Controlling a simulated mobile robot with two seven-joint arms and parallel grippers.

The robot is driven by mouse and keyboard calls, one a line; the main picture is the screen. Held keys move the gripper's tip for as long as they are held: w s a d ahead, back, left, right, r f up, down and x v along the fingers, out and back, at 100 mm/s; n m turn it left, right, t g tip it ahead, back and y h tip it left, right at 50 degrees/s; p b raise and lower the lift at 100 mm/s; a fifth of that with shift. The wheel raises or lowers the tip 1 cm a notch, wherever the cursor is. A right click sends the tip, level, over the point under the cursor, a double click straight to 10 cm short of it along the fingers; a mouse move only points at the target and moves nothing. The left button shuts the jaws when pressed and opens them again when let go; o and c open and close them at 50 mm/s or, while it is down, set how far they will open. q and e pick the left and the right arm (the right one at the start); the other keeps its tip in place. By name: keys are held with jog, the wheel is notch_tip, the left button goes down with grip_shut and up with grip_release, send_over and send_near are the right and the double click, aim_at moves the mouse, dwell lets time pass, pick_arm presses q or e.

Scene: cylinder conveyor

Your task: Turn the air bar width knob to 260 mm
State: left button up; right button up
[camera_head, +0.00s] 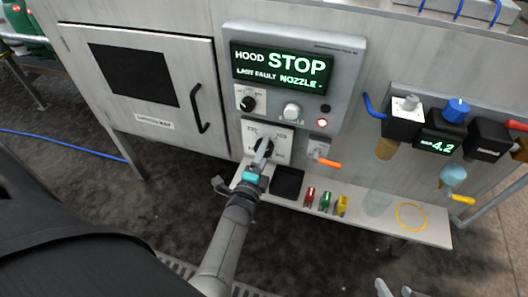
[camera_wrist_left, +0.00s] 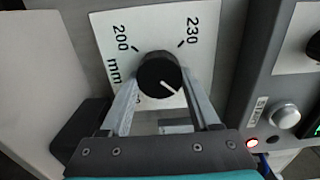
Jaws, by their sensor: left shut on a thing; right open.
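The air bar width knob (camera_head: 266,145) is black and round, on a white dial plate (camera_head: 285,150) below the control panel. In the left wrist view the knob (camera_wrist_left: 157,70) has a white pointer line aimed at the lower right of the picture, past the 230 mark. The dial plate (camera_wrist_left: 150,30) shows 200 and 230; no 260 label is readable, and my right-hand finger covers part of that side. My left gripper (camera_wrist_left: 160,88) is shut on the knob, one finger on each side. My right gripper (camera_head: 393,290) is open and empty at the bottom edge of the head view.
The panel screen (camera_head: 282,68) reads HOOD STOP, LAST FAULT NOZZLE. A small orange-handled valve (camera_head: 327,163) sits right of the dial. A shelf (camera_head: 410,232) below holds a black tray (camera_head: 288,183) and red, green and yellow items. A cabinet door (camera_head: 150,85) is at left.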

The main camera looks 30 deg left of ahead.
pick_arm(q)
jog(key=o, duration=1.4)
jog(key=shift+c, duration=0.2)
jog(key=shift+s, duration=0.15)
pick_arm(e)
jog(key=shift+s+d, duration=0.1)
jog(key=shift+s, duration=0.05)
